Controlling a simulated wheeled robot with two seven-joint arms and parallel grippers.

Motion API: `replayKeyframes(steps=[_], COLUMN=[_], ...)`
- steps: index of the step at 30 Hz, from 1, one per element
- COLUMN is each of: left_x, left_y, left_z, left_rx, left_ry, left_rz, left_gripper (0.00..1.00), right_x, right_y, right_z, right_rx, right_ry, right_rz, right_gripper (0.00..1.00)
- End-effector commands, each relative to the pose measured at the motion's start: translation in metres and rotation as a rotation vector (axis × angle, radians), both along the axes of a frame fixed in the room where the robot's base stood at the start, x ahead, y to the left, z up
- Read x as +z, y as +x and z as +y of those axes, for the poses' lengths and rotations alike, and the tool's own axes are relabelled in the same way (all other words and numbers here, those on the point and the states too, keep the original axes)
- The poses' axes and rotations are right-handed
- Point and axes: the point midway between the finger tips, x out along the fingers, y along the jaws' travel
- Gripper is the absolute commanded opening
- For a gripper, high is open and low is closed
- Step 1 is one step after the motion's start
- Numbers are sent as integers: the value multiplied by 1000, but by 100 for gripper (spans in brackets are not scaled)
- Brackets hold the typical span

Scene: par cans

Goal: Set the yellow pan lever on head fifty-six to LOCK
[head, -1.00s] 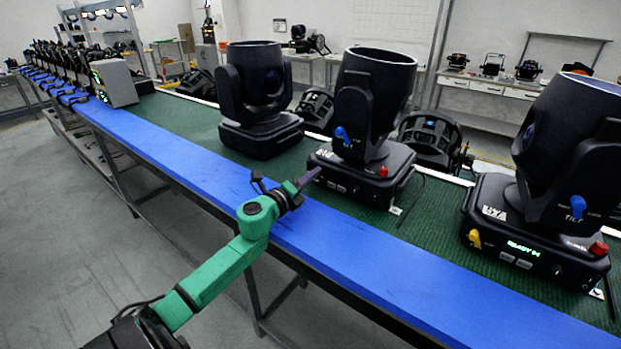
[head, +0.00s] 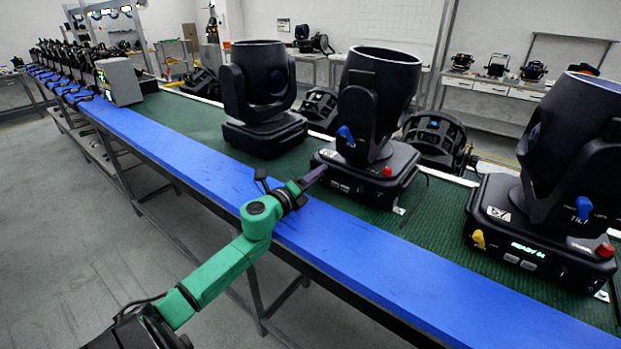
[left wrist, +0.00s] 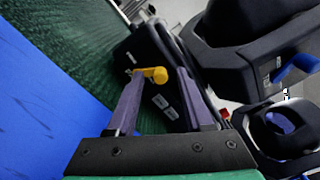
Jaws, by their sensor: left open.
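The middle moving head (head: 372,120) stands on the green mat in front of my left gripper. Its white number label is too small to read surely. My left gripper (head: 316,176) is open, with purple fingers at the front left corner of that head's base. In the left wrist view the yellow pan lever (left wrist: 152,74) shows between the open fingers (left wrist: 160,85), close to the left fingertip; contact is unclear. In the head view the gripper hides this lever. A blue lever (head: 346,136) sits on the yoke and a red knob (head: 387,171) on the base. My right gripper is not in view.
The right moving head (head: 560,170), its label looking like 57, has its own yellow lever (head: 479,238), blue lever and red knob. Another head (head: 262,100) stands at left. The blue front strip (head: 400,270) of the bench is clear.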

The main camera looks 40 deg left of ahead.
Motion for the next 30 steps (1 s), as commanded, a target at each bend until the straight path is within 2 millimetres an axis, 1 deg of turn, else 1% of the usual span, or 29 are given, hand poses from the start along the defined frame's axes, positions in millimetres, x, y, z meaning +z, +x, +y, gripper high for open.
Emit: replayKeyframes(steps=[5, 8, 14, 18, 21, 25, 30], left_x=[-2, -3, -4, -4, -3, -1, 0], left_y=[-13, -30, -74, -108, -129, -144, -146], left_z=[0, -1, -2, -2, -3, -3, -3], left_rx=[0, -1, -1, 2, 2, 0, 0], left_ry=[-1, 1, -3, -4, -4, -1, 1], left_rz=[2, 4, 5, 5, 2, 1, 1], left_gripper=[52, 52, 52, 52, 52, 52, 52], right_x=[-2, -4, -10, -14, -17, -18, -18], right_y=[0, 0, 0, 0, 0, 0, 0], right_z=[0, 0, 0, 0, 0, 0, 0], right_rx=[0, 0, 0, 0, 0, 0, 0], right_ry=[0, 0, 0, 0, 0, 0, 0], right_rz=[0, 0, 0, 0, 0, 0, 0], right_gripper=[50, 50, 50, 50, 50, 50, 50])
